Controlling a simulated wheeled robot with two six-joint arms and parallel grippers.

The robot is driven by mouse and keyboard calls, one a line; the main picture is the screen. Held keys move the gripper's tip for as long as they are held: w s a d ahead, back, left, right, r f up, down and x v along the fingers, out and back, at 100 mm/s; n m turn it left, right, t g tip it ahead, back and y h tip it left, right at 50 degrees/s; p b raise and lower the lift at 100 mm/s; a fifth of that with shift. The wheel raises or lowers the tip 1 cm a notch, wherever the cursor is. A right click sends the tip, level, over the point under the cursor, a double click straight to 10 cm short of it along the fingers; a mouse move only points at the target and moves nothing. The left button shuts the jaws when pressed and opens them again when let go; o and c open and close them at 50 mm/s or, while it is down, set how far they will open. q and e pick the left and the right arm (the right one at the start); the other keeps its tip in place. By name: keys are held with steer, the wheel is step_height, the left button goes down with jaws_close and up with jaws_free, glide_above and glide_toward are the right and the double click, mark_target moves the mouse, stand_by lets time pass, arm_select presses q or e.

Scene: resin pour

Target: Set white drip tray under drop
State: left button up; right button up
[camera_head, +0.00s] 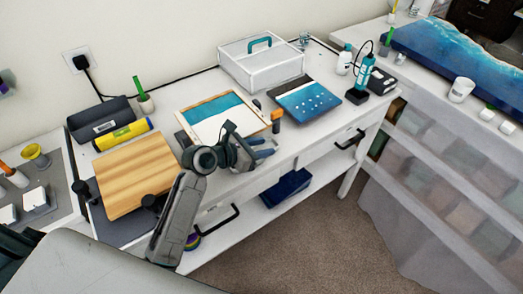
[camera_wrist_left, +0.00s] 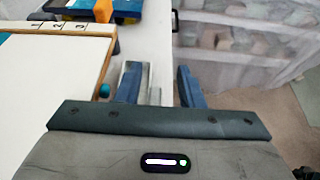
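My left gripper (camera_head: 266,150) is over the table's front edge, at the framed panel's front right corner. My right gripper is not in view.
A white case with a teal handle (camera_head: 262,65) stands at the back. A wooden board (camera_head: 125,172) and a yellow level (camera_head: 122,134) lie at left. A teal torch-like tool (camera_head: 363,75) stands at right. A dark blue bin (camera_head: 287,187) sits on the lower shelf.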

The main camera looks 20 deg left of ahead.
arm_select(q)
steer(key=p+v, duration=0.8)
steer(key=v, duration=0.4)
steer(key=shift+d+f, duration=0.1)
